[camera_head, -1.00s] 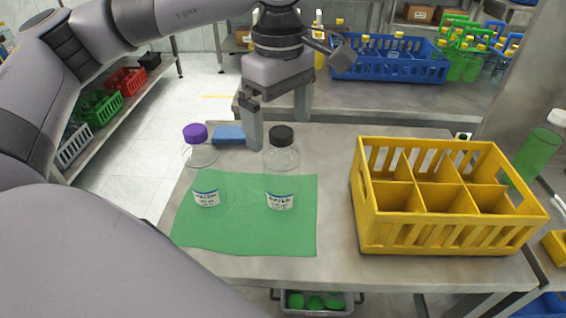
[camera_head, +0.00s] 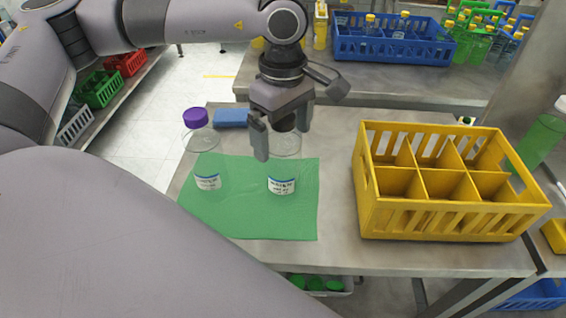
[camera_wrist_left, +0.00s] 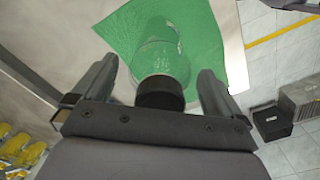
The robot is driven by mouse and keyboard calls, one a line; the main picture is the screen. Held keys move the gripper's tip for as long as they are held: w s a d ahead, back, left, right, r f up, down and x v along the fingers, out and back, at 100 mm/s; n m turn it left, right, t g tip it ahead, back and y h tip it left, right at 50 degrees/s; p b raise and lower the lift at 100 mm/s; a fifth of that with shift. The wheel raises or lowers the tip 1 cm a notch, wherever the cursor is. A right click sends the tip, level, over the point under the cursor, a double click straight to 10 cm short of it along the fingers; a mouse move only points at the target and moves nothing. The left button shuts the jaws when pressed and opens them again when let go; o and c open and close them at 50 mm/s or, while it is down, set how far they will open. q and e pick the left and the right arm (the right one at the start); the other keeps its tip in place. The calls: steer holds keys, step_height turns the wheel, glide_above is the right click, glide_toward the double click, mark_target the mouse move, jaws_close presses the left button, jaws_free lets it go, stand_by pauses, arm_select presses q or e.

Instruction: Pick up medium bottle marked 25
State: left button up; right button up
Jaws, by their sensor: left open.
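A clear bottle with a black cap (camera_head: 283,187) stands upright on a green mat (camera_head: 240,222), with a white label low on its side. A second clear bottle with a purple cap (camera_head: 207,183) stands to its left, also labelled. The label print is too small for me to read a 25. My left gripper (camera_head: 283,138) is open over the black-capped bottle, with its fingers on either side of the cap, which it partly hides. In the left wrist view the black cap (camera_wrist_left: 160,93) sits between the open fingers (camera_wrist_left: 157,82). My right gripper is not in view.
A yellow divided crate (camera_head: 440,218), empty, stands on the table to the right. A blue cloth or sponge (camera_head: 231,118) lies behind the purple-capped bottle. A blue crate (camera_head: 393,44) with yellow-capped bottles stands on the rear bench. Bare table (camera_head: 338,180) lies between mat and crate.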

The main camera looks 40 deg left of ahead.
arm_select(q)
steer(key=c, duration=1.4)
steer(key=shift+r, duration=0.1)
